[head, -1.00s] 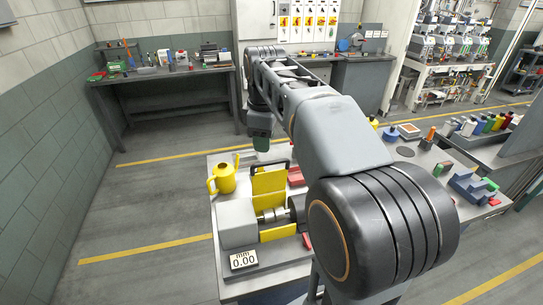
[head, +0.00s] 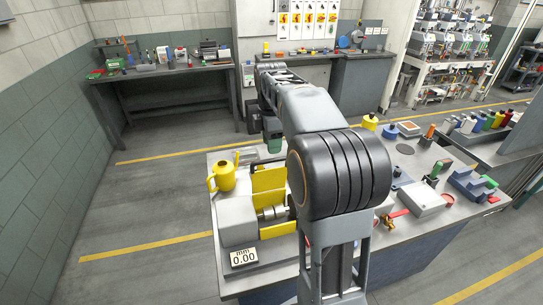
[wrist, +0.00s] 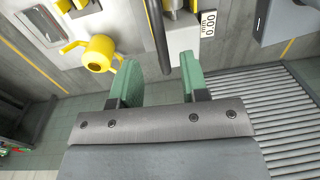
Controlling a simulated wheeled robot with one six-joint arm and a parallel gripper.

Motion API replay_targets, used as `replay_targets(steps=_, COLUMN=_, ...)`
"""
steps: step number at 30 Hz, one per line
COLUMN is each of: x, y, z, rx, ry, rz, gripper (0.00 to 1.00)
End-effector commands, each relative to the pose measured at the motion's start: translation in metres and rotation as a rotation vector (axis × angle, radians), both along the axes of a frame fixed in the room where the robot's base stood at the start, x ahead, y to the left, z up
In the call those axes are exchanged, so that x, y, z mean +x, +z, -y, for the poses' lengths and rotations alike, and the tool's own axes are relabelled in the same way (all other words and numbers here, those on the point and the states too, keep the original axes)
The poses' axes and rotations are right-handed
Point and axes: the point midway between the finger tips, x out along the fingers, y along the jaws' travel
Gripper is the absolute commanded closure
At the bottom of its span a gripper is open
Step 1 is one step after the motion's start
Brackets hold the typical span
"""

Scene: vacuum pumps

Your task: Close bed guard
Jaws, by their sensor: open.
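The bed guard is a yellow panel (head: 267,181) standing upright on the small lathe (head: 237,222) in the head view. A second yellow panel lies low in front of the lathe's metal shaft. My gripper (head: 273,143) is above and behind the upright panel, partly hidden by my arm. In the wrist view my gripper (wrist: 158,70) has its two green fingers apart with nothing held. A black bar (wrist: 158,38) ends near the gap between the fingers; I cannot tell whether they touch. Yellow parts show at the top edge of the wrist view.
A yellow watering can (head: 223,178) stands left of the lathe; it also shows in the wrist view (wrist: 98,52). A 0.00 mm display (head: 243,257) sits at the front. A grey block and red-handled valve (head: 397,215) lie to the right of my arm.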

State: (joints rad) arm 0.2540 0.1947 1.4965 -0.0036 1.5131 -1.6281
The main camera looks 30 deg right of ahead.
Motion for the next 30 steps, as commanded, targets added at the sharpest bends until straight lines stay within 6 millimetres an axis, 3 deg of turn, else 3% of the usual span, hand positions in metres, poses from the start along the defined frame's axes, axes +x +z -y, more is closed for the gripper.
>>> replay_targets(steps=10, x=-0.003, y=-0.040, z=-0.001, rx=0.000, ry=-0.001, rz=-0.001, gripper=0.59)
replay_targets(steps=23, x=-0.003, y=-0.047, z=0.000, rx=0.000, ry=-0.001, rz=0.001, gripper=0.59)
replay_targets(steps=30, x=-0.003, y=-0.047, z=0.000, rx=0.000, ry=-0.001, rz=0.001, gripper=0.81)
